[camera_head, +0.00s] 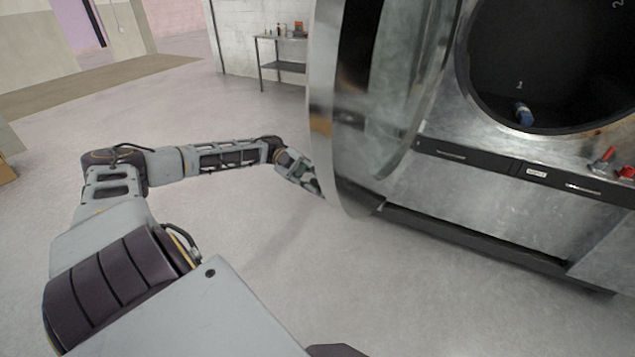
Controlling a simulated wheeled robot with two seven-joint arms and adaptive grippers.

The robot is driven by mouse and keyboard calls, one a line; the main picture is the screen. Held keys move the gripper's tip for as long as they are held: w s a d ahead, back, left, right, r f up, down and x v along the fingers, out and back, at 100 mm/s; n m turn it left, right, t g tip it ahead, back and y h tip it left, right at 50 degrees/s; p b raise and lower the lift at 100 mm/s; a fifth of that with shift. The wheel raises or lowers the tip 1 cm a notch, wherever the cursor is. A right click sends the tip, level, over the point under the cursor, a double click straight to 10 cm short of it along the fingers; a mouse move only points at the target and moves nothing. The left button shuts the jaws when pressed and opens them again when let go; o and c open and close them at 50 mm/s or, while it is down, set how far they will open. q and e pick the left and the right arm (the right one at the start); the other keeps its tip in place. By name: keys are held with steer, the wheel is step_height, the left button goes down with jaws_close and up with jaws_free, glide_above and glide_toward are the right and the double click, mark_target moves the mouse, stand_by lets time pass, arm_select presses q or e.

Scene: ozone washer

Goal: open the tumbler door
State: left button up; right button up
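The tumbler door (323,120) is a large round metal door with a glass middle. It stands swung wide open, out to the left of the machine's round opening (560,60). The opening shows a dark drum inside. My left arm reaches in from the left, and my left gripper (314,186) is at the door's lower left edge. Its fingertips are partly hidden by the door, so I cannot tell whether they touch it or are closed. My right gripper is not in view.
The steel machine body (480,195) fills the right side, with red valve handles (604,158) below the opening. A small metal table (283,66) with items stands at the back by a white wall. The floor to the left and middle is clear.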

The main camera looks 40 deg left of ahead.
arm_select(q)
steer(key=o, duration=0.3)
steer(key=shift+a, duration=0.15)
steer(key=w+a, duration=0.1)
steer(key=a, duration=1)
steer(key=shift+a, duration=0.35)
stand_by(0.8)
